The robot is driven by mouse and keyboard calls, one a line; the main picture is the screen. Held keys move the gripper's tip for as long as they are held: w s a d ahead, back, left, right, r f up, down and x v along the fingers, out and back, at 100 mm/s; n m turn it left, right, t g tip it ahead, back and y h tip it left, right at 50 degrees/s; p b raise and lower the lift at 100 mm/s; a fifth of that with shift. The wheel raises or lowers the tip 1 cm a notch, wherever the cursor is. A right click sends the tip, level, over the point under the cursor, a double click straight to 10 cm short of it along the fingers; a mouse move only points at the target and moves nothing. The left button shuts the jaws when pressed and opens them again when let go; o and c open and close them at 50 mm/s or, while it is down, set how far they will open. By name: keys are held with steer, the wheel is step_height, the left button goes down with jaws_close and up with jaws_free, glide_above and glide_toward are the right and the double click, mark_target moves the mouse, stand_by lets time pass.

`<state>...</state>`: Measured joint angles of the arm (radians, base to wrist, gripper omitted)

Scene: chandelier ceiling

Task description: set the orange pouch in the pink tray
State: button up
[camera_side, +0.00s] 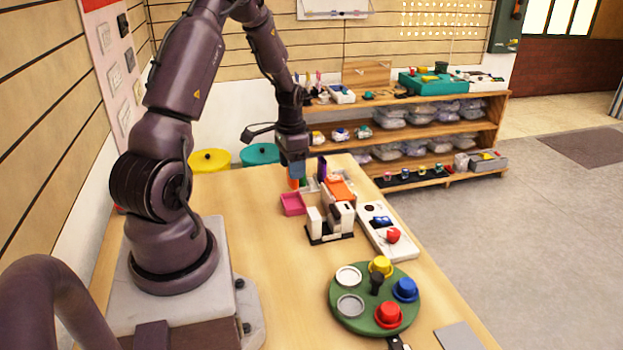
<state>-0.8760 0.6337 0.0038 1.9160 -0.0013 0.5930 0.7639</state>
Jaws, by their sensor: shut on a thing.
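The pink tray (292,205) sits on the wooden table, just left of a group of small items. My gripper (294,178) is above the tray's back edge and points down. It is shut on the orange pouch (293,184), of which only a small orange piece shows below the jaws. The pouch looks to be over or just behind the tray; I cannot tell whether it touches it.
A black stand with white blocks (330,224) and an orange flat item (341,190) stand right of the tray. A white board with a red object (393,235) lies further right. A green turntable (374,300) with coloured knobs is in front. The table left of the tray is clear.

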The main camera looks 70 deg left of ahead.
mark_target(292, 185)
steer(key=shift+a+r+m, duration=0.15)
steer(key=shift+a+m, duration=0.25)
steer(key=shift+a, duration=0.15)
steer(key=shift+w+m, duration=0.1)
steer(key=shift+m, duration=0.2)
steer(key=shift+f, duration=2.4)
steer(key=shift+f, duration=1.1)
steer(key=o, duration=1.4)
steer(key=shift+c, duration=0.2)
steer(key=shift+r, duration=3.75)
